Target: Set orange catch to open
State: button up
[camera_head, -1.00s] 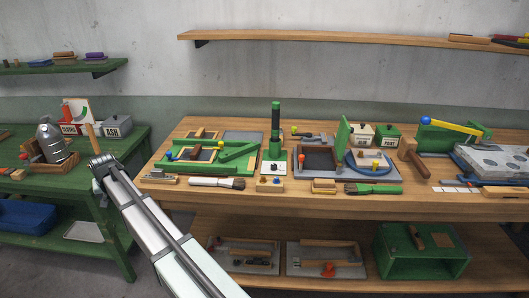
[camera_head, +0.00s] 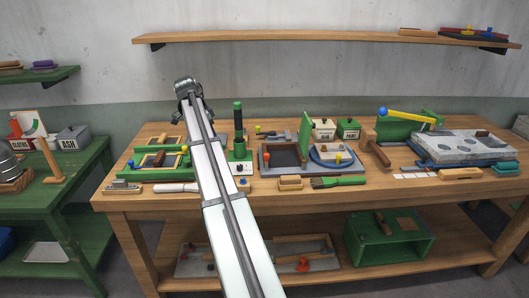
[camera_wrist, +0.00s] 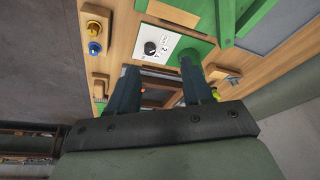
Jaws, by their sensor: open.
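I cannot pick out the orange catch with certainty. An orange-red piece (camera_head: 303,264) sits on a grey board on the lower shelf in the head view. The wrist view shows a wooden block with an orange-yellow knob (camera_wrist: 95,28) and a blue knob (camera_wrist: 94,48). My gripper (camera_wrist: 159,68) is open and empty, its two dark fingers apart above the bench. Between and beyond them are a white dial plate (camera_wrist: 157,44) with a black knob and a green panel. In the head view my arm rises across the bench's left part and hides things behind it.
The workbench (camera_head: 420,185) is crowded with a green post (camera_head: 238,125), a framed dark tray (camera_head: 285,156), a brush (camera_head: 338,181) and a mallet (camera_head: 374,148). A green box (camera_head: 388,262) stands on the lower shelf. A green side table (camera_head: 45,205) is at the left.

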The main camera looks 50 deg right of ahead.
aim_at(266, 154)
jog(key=s+d+r+m+g, duration=0.1)
jog(key=s+d+r+m, duration=0.15)
jog(key=s+d, duration=0.3)
jog(key=s+d+r+m+g, duration=0.1)
jog(key=s+d+r+m, duration=0.1)
jog(key=s+d+m, duration=0.3)
jog(key=shift+n+y, duration=0.3)
jog(key=shift+n, duration=0.45)
jog(key=x, duration=0.9)
jog(key=s+x, duration=0.1)
jog(key=x, duration=0.4)
jog(key=shift+s+r, duration=0.1)
jog(key=shift+c, duration=0.2)
grip_shut()
